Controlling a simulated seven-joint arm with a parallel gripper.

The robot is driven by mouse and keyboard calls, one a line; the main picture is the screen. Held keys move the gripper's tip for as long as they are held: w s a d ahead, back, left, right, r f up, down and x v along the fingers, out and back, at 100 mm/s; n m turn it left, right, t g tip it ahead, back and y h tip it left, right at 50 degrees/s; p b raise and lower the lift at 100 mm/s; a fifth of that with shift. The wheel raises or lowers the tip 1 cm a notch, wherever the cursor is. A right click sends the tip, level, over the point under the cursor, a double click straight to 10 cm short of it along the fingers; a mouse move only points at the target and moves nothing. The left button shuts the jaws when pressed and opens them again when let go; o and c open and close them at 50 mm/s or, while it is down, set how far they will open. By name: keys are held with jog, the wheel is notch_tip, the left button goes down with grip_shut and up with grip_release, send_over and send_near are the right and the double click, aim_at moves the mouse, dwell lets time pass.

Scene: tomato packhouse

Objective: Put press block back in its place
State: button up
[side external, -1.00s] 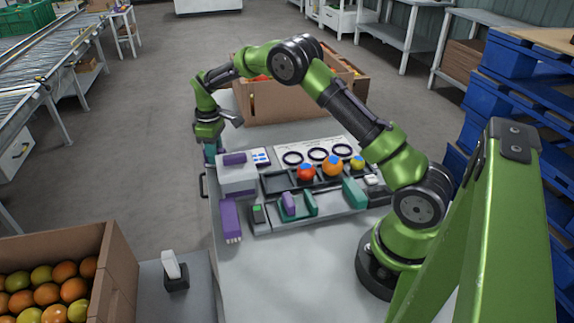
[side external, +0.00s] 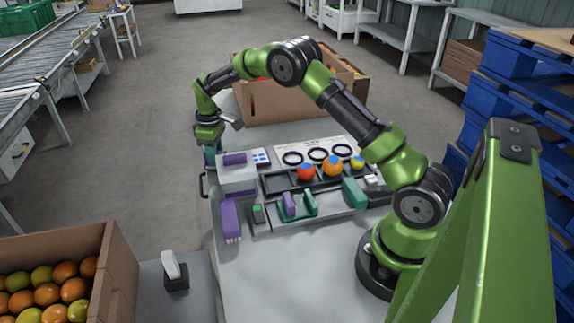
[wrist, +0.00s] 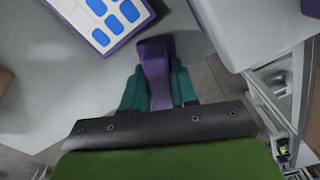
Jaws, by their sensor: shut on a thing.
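My gripper (wrist: 158,90) has teal fingers shut on a purple block with a flared end (wrist: 155,48), seemingly the press block. The block is hidden in that view. In the wrist view the block is over the table edge, between a purple-edged panel with blue pads (wrist: 98,25) and a pale housing (wrist: 250,30). I cannot tell whether the block touches anything below.
A grey tray (side external: 335,212) holds teal fixtures and a small purple piece (side external: 289,202). Red, orange and yellow fruit (side external: 333,167) sit behind it, near a white board with black rings (side external: 310,148). A purple pronged piece (side external: 230,218) lies at front left. The table front is clear.

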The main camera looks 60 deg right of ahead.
jog(key=shift+f, duration=0.2)
jog(key=o, duration=1)
jog(key=shift+c, duration=0.2)
jog(key=c, duration=0.3)
jog(key=shift+r, duration=3.5)
